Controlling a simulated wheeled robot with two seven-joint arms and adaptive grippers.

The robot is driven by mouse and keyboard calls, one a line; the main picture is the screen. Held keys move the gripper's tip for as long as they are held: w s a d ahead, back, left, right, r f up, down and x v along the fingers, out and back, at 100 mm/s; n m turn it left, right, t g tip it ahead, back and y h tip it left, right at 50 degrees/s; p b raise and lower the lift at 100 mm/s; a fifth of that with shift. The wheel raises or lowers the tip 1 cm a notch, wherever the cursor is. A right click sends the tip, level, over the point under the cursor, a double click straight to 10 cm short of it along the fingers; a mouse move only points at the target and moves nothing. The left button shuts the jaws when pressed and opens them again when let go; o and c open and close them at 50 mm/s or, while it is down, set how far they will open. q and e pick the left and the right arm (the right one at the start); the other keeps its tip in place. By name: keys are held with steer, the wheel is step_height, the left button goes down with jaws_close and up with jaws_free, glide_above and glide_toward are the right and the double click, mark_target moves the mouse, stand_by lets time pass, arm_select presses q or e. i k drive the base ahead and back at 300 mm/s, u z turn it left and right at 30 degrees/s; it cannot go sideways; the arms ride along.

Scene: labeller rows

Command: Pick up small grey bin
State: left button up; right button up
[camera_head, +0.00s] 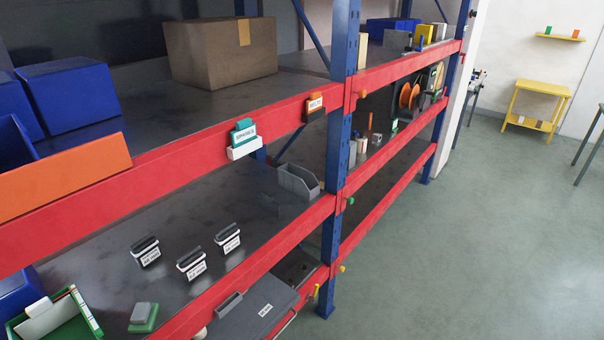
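The small grey bin (299,183) stands on the middle shelf (190,230), at its right end near the blue upright. It is open-topped and sits close behind the red front beam. It looks empty, though its inside shows only in part. Neither of my grippers shows in the head view.
Several black-handled stamps (191,264) stand on the same shelf, left of the bin. A green tray (60,318) is at the lower left. A cardboard box (221,52) and blue bins (70,92) are on the shelf above. The blue upright (331,200) stands right of the bin. The floor (450,230) at right is clear.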

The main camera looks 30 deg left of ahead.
mark_target(301, 182)
steer(key=u, duration=0.35)
steer(key=i, duration=1.15)
steer(key=u, duration=0.65)
